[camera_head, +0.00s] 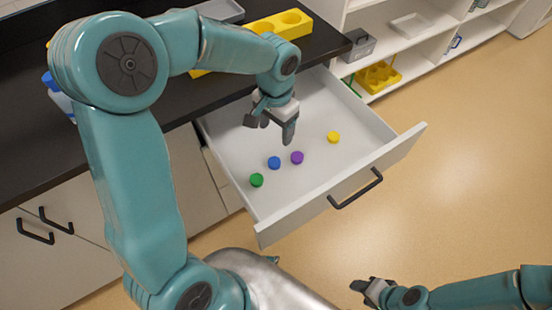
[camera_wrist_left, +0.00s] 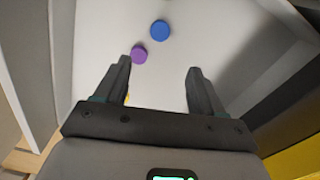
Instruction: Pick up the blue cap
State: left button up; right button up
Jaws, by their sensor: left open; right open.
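The blue cap (camera_head: 274,162) lies on the floor of the open white drawer (camera_head: 350,115), between the green cap (camera_head: 257,180) and the purple cap (camera_head: 297,157). A yellow cap (camera_head: 333,137) lies further right. My left gripper (camera_head: 277,127) is open and empty above the drawer, beyond the blue and purple caps. In the left wrist view the blue cap (camera_wrist_left: 160,30) is ahead of the open fingers (camera_wrist_left: 160,80), and the purple cap (camera_wrist_left: 139,54) is near the left fingertip. My right gripper (camera_head: 368,288) is low over the floor, away from the drawer.
The drawer's walls and its front with a dark handle (camera_head: 355,188) surround the caps. The black counter (camera_head: 30,130) with a yellow block (camera_head: 283,24) is above it. White shelves (camera_head: 425,40) stand behind at right. The tan floor at right is clear.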

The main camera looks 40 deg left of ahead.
aim_at(276, 161)
pick_arm(q)
jog(key=f, duration=1.3)
jog(key=shift+s+f+b, duration=0.2)
jog(key=shift+b, duration=0.15)
jog(key=shift+d, duration=0.1)
jog(key=c, duration=1.1)
